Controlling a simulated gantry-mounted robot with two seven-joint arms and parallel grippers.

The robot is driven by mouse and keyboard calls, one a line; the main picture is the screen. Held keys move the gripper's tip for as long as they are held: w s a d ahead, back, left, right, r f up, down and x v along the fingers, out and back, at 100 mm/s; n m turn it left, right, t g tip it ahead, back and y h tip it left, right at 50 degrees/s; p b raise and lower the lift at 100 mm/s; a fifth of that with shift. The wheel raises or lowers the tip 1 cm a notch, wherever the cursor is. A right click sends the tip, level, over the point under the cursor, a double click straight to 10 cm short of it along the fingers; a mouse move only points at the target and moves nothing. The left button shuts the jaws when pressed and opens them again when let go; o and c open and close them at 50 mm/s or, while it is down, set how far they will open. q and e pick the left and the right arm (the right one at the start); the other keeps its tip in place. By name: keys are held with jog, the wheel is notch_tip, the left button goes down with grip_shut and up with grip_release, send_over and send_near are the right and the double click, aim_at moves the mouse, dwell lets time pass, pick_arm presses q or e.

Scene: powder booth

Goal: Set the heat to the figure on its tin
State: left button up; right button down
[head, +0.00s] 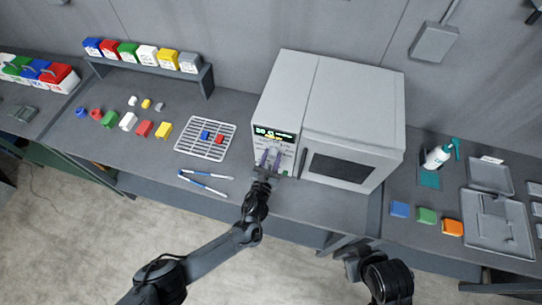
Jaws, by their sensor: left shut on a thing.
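The oven (345,105) is a pale grey box with a windowed door on its right and a control panel on its left. The panel's display (273,134) shows green and yellow characters, too small to read surely. My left gripper (269,158) is at the panel just below the display, shut on a control there that its fingers hide. Tins (126,51) in blue, red, green, white, yellow and grey stand on a raised shelf at the back left; their labels are too small to read. My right gripper (356,264) is low, in front of the bench; its jaws are unclear.
A wire rack (206,151) holds a small blue and a small red piece. Two blue-and-white tools (203,183) lie before it. Small coloured pieces (144,129) lie left. A spray bottle (438,156), coloured blocks (426,215) and grey trays (488,178) are right of the oven.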

pick_arm(q)
jog(key=m+p, duration=0.1)
jog(key=m, duration=0.5)
jog(key=shift+p, duration=0.35)
jog(key=shift+f+m+p, duration=0.1)
jog(key=shift+m+p, duration=0.25)
jog(key=shift+m, duration=1.45)
jog(key=o, duration=1.1)
jog(key=shift+c, duration=0.2)
jog(key=shift+s, duration=0.1)
